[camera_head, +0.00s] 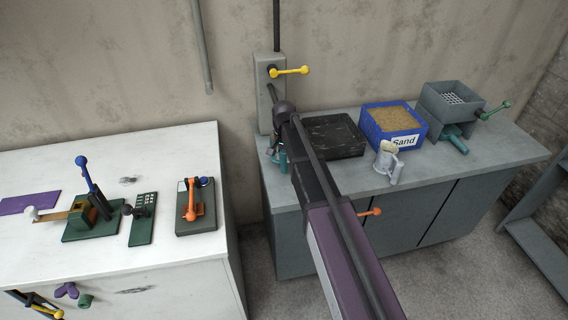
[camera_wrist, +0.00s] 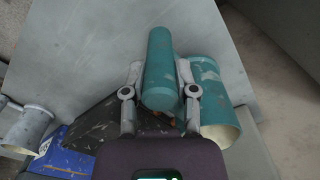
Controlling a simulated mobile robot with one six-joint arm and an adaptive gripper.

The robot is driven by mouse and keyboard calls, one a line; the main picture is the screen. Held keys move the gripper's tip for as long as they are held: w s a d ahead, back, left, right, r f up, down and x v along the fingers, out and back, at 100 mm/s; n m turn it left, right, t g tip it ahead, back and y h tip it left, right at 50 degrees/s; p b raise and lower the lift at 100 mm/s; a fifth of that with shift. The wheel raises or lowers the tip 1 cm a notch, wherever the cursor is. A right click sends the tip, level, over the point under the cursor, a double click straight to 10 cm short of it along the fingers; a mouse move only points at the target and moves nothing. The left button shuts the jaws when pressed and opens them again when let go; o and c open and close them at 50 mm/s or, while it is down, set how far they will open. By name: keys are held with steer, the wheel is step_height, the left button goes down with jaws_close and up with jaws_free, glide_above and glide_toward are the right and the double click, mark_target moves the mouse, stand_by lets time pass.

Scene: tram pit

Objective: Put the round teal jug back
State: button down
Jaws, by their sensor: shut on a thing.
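The round teal jug (camera_wrist: 208,85) is at my gripper in the wrist view, with its pale open end toward the bottom of the picture. My gripper (camera_wrist: 160,78) is shut on its thick teal handle (camera_wrist: 160,62), one finger on each side. In the head view the teal jug (camera_head: 283,160) shows only in part behind my arm, at the left end of the grey counter (camera_head: 440,175). My arm hides most of my gripper there. I cannot tell whether the jug touches the counter.
A black tray (camera_head: 332,136), a blue sand box (camera_head: 376,133), a grey jug (camera_head: 383,170) and a grey sieve box with a green handle (camera_head: 437,105) stand on the counter. A wall box with a yellow lever (camera_head: 290,71) is behind. A white bench (camera_head: 130,250) with levers is left.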

steer(key=shift+f+b, duration=0.75)
steer(key=shift+f, duration=0.45)
steer(key=shift+s+f, duration=0.1)
steer(key=shift+f, duration=0.1)
steer(key=shift+c, duration=2)
jaws_free()
steer(key=shift+r, duration=0.15)
step_height(320, 180, up, 14)
steer(key=p, duration=1.3)
steer(key=shift+d+f, duration=0.15)
steer(key=shift+f, duration=0.05)
